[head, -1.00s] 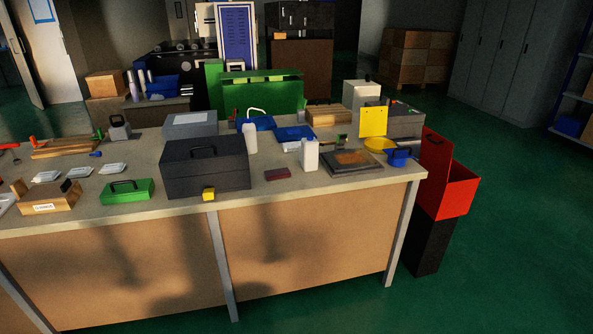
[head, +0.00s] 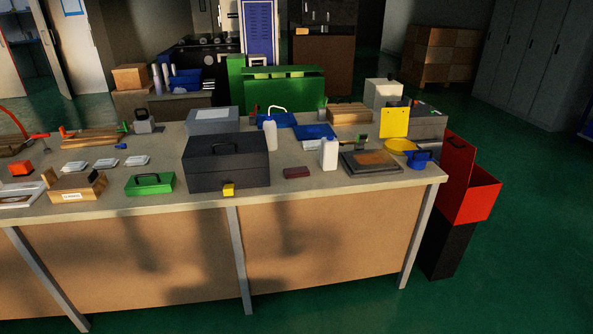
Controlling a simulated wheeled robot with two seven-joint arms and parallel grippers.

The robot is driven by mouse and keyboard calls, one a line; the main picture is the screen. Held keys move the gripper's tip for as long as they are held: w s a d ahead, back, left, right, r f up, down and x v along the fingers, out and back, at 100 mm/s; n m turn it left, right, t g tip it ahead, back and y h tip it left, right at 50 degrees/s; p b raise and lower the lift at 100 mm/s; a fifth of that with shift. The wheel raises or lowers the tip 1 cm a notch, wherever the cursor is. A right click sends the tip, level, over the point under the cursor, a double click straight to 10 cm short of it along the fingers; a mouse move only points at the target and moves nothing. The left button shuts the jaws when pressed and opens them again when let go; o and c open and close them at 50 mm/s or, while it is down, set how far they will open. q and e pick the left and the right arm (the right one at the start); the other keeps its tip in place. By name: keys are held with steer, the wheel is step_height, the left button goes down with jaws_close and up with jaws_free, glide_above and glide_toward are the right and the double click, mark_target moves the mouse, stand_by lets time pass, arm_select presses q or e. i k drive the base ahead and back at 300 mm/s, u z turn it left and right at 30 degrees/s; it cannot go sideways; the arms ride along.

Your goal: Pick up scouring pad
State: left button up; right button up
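A small dark-red block (head: 296,172), which looks like the scouring pad, lies flat on the workbench (head: 330,191) in the head view. It is right of the large dark toolbox (head: 228,165) and left of a white bottle (head: 329,154). It appears apart from both, and its top and front are uncovered. Neither of my grippers shows in the view.
A dark tray with a brown inset (head: 371,161), a yellow dish (head: 399,146) and a blue clamp-like item (head: 420,159) are to the right. A green case (head: 150,184) and wooden box (head: 77,187) are left. Bench front beside the pad is clear. A red bin (head: 470,196) stands at the right end.

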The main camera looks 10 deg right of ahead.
mark_target(295, 172)
steer(key=z, duration=0.35)
steer(key=i, duration=1.4)
steer(key=u, duration=0.6)
